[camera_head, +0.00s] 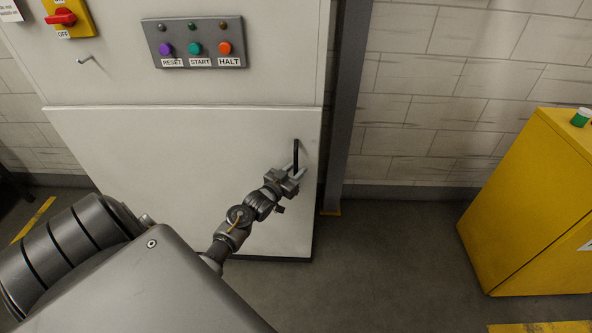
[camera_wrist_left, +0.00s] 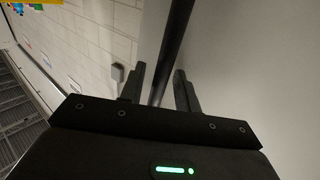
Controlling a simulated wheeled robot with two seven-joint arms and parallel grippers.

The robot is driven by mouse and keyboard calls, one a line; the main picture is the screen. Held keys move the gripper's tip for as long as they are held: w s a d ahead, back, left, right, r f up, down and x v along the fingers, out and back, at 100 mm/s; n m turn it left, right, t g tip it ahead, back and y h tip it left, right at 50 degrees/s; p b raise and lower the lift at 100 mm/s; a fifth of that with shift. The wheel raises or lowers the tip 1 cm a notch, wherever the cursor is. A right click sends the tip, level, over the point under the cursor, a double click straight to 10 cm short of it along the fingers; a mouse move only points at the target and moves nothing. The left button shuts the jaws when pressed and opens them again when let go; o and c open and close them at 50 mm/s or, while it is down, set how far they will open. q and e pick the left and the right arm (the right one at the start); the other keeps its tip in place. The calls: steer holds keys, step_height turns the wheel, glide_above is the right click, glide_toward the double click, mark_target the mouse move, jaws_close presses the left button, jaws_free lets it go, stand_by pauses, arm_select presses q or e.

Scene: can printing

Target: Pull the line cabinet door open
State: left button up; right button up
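The line cabinet door (camera_head: 150,155) is the wide white lower panel in the head view and looks shut. Its black vertical bar handle (camera_head: 296,155) is near the door's right edge. My left gripper (camera_head: 295,172) is at the lower part of this handle. In the left wrist view, the dark handle bar (camera_wrist_left: 177,40) runs between the two fingers of my left gripper (camera_wrist_left: 161,78). The fingers are apart, with a gap on each side of the bar. My right gripper is not in view.
Above the door is a grey panel (camera_head: 195,53) with RESET, START and HALT buttons. A red switch (camera_head: 61,17) on a yellow plate is at the upper left. A grey post (camera_head: 346,110) stands right of the cabinet. A yellow cabinet (camera_head: 530,205) is further right, with clear floor between.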

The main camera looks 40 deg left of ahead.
arm_select(q)
steer(key=shift+c, duration=0.2)
jaws_close()
steer(key=shift+d, duration=0.15)
